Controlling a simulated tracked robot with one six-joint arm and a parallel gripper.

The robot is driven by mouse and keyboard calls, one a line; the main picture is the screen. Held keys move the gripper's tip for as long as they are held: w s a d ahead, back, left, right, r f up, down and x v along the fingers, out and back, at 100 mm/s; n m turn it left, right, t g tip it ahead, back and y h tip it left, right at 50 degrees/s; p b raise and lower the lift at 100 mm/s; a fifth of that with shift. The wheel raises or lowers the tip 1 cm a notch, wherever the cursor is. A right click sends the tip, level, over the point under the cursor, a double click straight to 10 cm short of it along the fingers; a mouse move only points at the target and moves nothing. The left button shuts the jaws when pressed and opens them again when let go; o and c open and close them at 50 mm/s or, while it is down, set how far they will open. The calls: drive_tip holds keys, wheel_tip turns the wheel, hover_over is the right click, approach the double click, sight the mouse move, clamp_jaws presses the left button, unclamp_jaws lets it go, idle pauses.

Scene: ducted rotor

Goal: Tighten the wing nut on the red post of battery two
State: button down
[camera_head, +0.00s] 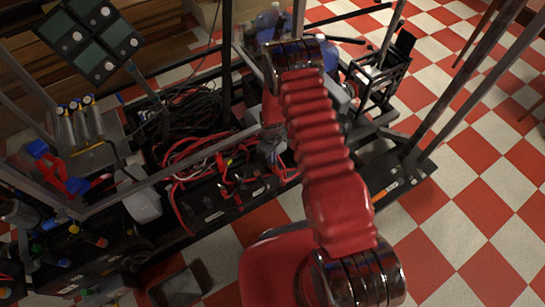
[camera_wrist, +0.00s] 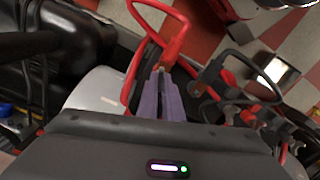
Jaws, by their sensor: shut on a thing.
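My gripper (camera_wrist: 161,76) has two purple fingers, close together in the wrist view. They are shut on a small metallic piece, the wing nut, mostly hidden between the fingertips. A red cable terminal (camera_wrist: 176,42) with a thick red cable (camera_wrist: 130,62) lies right beyond the tips. In the head view, black batteries (camera_head: 207,207) with red cables stand in a row in the frame. I cannot read which battery is number two. In the head view the fingers are too small to make out beside the red-sleeved arm.
Black cables and further terminals (camera_wrist: 232,85) lie close to the right of the fingers in the wrist view. A white rounded container (camera_wrist: 97,92) stands to the left. Metal frame bars (camera_head: 165,175) cross above the batteries. A black cable heap (camera_head: 190,110) lies behind.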

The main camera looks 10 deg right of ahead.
drive_tip(key=shift+w+d, duration=0.1)
drive_tip(key=shift+w, duration=0.05)
drive_tip(key=m, duration=0.5)
drive_tip(key=shift+w+r, duration=0.1)
drive_tip(key=shift+w, duration=0.05)
drive_tip(key=m, duration=0.6)
drive_tip(key=shift+m, duration=0.3)
drive_tip(key=m, duration=0.5)
drive_tip(key=shift+w+m, duration=0.1)
drive_tip(key=shift+m, duration=0.2)
drive_tip(key=m, duration=0.4)
drive_tip(key=shift+r+m, duration=0.1)
drive_tip(key=shift+m, duration=0.2)
drive_tip(key=shift+w+a, duration=0.1)
drive_tip(key=shift+a, duration=0.1)
drive_tip(key=c, duration=2)
unclamp_jaws()
drive_tip(key=shift+c, duration=0.2)
drive_tip(key=shift+o, duration=0.6)
drive_tip(key=shift+s+d, duration=0.1)
drive_tip(key=shift+s, duration=0.2)
